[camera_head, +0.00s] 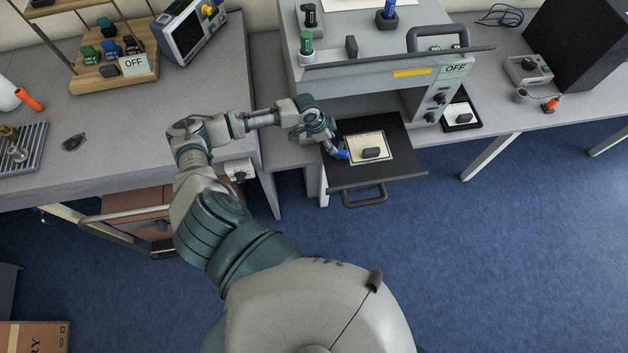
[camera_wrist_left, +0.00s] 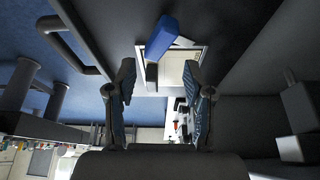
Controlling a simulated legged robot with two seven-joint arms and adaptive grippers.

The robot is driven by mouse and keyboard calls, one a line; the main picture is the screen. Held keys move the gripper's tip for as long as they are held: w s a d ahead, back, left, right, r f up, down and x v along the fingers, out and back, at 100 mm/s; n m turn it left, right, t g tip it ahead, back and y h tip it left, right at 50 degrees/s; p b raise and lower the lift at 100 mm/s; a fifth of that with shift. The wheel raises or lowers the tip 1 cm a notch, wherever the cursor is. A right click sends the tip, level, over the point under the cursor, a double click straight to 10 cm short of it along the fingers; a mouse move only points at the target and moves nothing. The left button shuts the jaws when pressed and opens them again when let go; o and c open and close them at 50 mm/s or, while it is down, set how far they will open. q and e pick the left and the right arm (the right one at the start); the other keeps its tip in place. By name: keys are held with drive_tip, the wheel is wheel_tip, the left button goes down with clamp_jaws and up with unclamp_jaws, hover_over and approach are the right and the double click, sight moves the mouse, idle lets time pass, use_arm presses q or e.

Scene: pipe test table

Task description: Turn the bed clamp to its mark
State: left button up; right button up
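The bed clamp appears as a blue lever (camera_head: 342,154) at the left edge of a light plate (camera_head: 378,139) on the pulled-out black bed (camera_head: 345,177). In the left wrist view the blue lever (camera_wrist_left: 161,38) lies beyond the fingers, slanting over the plate's frame. My left gripper (camera_head: 329,144) is just beside the lever in the head view. In the left wrist view my left gripper (camera_wrist_left: 160,95) is open, its two fingers wide apart with nothing between them. I cannot make out the mark. My right gripper is not in view.
A dark block (camera_head: 371,152) lies on the plate. The grey machine housing (camera_head: 375,72) overhangs the bed's back. A bar handle (camera_head: 366,200) is on the bed's front. Left is a bench (camera_head: 130,120) with a wooden rack (camera_head: 112,68). Blue floor is open in front.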

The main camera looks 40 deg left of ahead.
use_arm(q)
drive_tip(key=shift+m+h, duration=0.4)
drive_tip(key=shift+m, duration=0.1)
drive_tip(key=s+d, duration=0.2)
drive_tip(key=d, duration=0.1)
drive_tip(key=s+d+f, duration=0.1)
drive_tip(key=s+d, duration=0.2)
drive_tip(key=d, duration=0.1)
drive_tip(key=s+d, duration=0.2)
drive_tip(key=d, duration=0.1)
drive_tip(key=shift+s+d+f, duration=0.2)
drive_tip(key=shift+s+d, duration=0.05)
drive_tip(key=s+d+f+n, duration=0.2)
drive_tip(key=s+d, duration=0.4)
drive_tip(key=s, duration=0.1)
drive_tip(key=s+a+f+n+y+b, duration=0.1)
drive_tip(key=s+a+f+n+b, duration=0.1)
drive_tip(key=f, duration=0.8)
drive_tip(key=s+a+f+n+y+b, duration=0.2)
drive_tip(key=s+f+n+b, duration=0.1)
drive_tip(key=s+f, duration=0.4)
drive_tip(key=shift+s+f+n+b, duration=0.25)
drive_tip(key=shift+f+b, duration=0.45)
drive_tip(key=shift+f, duration=0.8)
drive_tip(key=shift+w+a, duration=0.1)
drive_tip(key=shift+a, duration=0.05)
